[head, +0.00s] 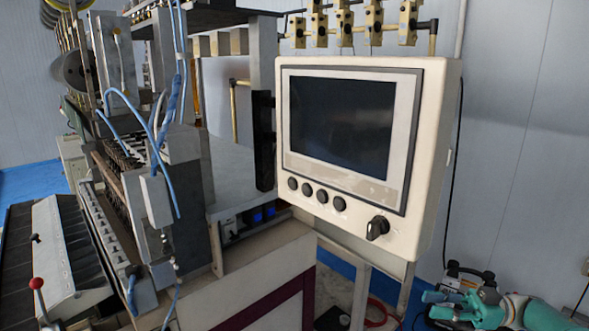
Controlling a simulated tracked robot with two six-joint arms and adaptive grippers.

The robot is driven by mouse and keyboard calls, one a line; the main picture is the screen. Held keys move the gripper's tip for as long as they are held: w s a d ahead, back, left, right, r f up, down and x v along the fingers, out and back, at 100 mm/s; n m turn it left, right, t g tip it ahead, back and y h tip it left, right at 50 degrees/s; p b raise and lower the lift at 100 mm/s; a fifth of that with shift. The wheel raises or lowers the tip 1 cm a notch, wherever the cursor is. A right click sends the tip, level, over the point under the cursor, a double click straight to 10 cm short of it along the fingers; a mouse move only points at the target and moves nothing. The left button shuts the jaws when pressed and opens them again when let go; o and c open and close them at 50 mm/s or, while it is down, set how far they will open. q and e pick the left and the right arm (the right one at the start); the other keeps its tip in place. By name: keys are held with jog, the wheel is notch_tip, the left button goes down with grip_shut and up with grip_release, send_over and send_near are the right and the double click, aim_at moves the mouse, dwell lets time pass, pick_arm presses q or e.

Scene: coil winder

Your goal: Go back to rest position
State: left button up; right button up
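The coil winder (140,190) fills the left and middle of the head view. Its control panel (350,160) has a dark screen, a row of round black buttons and a black rotary knob (377,228). My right gripper (462,285) is low at the right edge area, below and to the right of the panel and apart from it. My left gripper is not in view.
A lever with a red ball (37,283) stands at the lower left. Blue hoses (160,140) hang along the winder. A red cable (378,314) lies on the floor below the panel. A plain wall (520,130) is behind on the right, with open space before it.

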jog(key=w+a+m+t+y, duration=0.2)
jog(key=w+a+m+t, duration=0.45)
jog(key=a, duration=0.65)
jog(key=a+f+m+t+h, duration=0.2)
jog(key=a+f+m+h, duration=0.35)
jog(key=f, duration=0.45)
jog(key=a+f+m+t+h, duration=0.35)
jog(key=f+m+h, duration=0.35)
jog(key=f, duration=0.3)
jog(key=s+a+f+m+g+h, duration=0.1)
jog(key=s+f+g+h, duration=0.3)
jog(key=s+f, duration=0.45)
jog(key=s+f+n+g, duration=0.1)
jog(key=s+f+g, duration=0.3)
jog(key=s, duration=0.7)
jog(key=s+d+f+n+g+h, duration=0.1)
jog(key=s+f+g, duration=0.4)
jog(key=s, duration=0.6)
jog(key=shift+d+g, duration=0.15)
jog(key=shift+g, duration=0.45)
